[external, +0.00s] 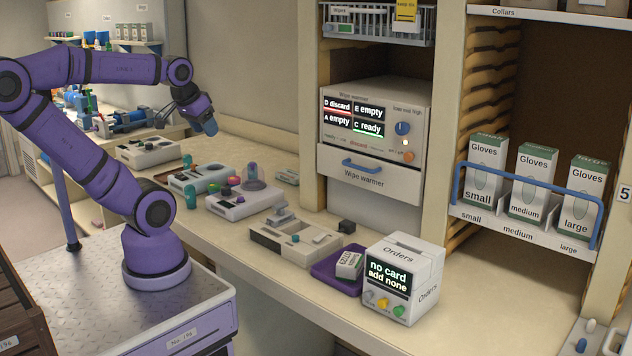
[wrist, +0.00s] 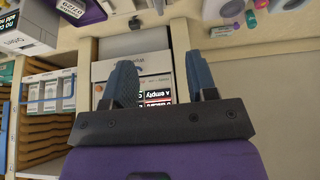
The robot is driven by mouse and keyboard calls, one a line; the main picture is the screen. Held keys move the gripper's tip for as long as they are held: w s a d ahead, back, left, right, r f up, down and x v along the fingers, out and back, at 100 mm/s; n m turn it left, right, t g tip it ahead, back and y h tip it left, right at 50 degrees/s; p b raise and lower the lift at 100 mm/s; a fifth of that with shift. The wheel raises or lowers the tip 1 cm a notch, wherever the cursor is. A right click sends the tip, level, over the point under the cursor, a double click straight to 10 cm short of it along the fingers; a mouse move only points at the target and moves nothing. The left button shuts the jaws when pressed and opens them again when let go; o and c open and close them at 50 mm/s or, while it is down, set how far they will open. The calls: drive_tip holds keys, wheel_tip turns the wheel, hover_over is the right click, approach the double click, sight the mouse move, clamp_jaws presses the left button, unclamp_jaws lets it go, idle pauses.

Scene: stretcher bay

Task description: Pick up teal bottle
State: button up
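A small upright teal piece (external: 190,197) that looks like a bottle stands near the counter's front edge in the external view. A similar teal piece (external: 187,160) stands behind it; I cannot tell which is the teal bottle. A teal shape (wrist: 251,19) shows at the upper right of the wrist view. My gripper (external: 208,126) is raised above the counter, behind and above these teal pieces. In the wrist view my gripper (wrist: 161,82) has its two blue fingers wide apart with nothing between them.
The Orders box (external: 402,280) and a purple tray (external: 325,270) are nearer. The wipe warmer (external: 375,135) and glove shelf (external: 525,222) are right. Bare counter (external: 480,285) lies front right.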

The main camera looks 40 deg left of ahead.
drive_tip(key=o, duration=0.3)
drive_tip(key=w+a+f+n+y, duration=0.2)
drive_tip(key=w+a+f, duration=0.1)
drive_tip(key=w+a, duration=0.45)
drive_tip(key=n+t+y, duration=0.2)
drive_tip(key=n+y, duration=0.1)
drive_tip(key=n, duration=0.2)
hover_over(186, 189)
drive_tip(key=s+d, duration=0.2)
drive_tip(key=s, duration=0.1)
wheel_tip(186, 189, down, 24)
drive_tip(key=shift+x, duration=2.65)
drive_tip(key=shift+d+f+x, duration=0.1)
drive_tip(key=shift+d+x, duration=0.05)
drive_tip(key=shift+x, duration=0.7)
drive_tip(key=shift+d+f+x, duration=0.1)
drive_tip(key=shift+d+x, duration=0.1)
drive_tip(key=shift+x, duration=0.65)
drive_tip(key=shift+d+f+x, duration=0.1)
drive_tip(key=shift+d+x, duration=0.05)
drive_tip(key=shift+x, duration=0.7)
